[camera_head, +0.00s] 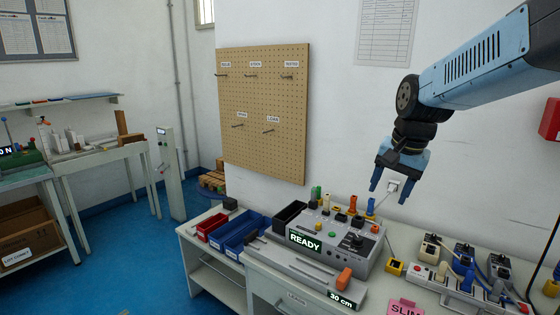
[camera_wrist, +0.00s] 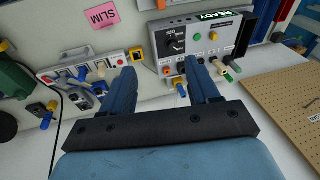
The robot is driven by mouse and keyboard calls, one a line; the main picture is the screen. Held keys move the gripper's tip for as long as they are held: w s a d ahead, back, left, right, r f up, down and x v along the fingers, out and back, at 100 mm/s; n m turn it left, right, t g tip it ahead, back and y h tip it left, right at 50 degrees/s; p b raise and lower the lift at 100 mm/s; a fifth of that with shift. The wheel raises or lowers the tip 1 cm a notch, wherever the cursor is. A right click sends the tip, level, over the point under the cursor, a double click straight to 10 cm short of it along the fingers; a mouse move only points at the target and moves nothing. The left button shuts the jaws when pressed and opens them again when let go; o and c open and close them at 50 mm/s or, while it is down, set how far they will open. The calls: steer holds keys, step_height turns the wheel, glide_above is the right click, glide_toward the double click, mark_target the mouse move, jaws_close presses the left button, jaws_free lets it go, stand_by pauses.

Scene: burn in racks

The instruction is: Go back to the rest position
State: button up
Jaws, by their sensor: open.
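My gripper (camera_head: 394,184) hangs from my blue arm at the upper right of the head view. Its two fingers point down and are spread apart with nothing between them. It is above the right side of a grey test unit (camera_head: 318,264) whose display reads READY. In the wrist view, my gripper (camera_wrist: 165,82) shows its two blue fingers wide apart and empty. The test unit (camera_wrist: 196,45) lies beyond the fingertips there, with several coloured plugs along its edge. I see no contact between my fingers and anything.
A pegboard (camera_head: 264,110) with labelled empty hooks is on the wall. Red and blue bins (camera_head: 243,234) stand left of the unit. A socket strip (camera_head: 456,288) with several plugs lies at right. A pink SLIM note (camera_head: 404,308) is at the front. Blue floor is clear at left.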

steer(key=s+a+r+n+t+h, duration=0.1)
steer(key=s+n, duration=0.5)
steer(key=s, duration=0.8)
steer(key=shift+s+r+n+t, duration=0.2)
steer(key=shift+r+n+t, duration=0.1)
steer(key=shift+t, duration=0.6)
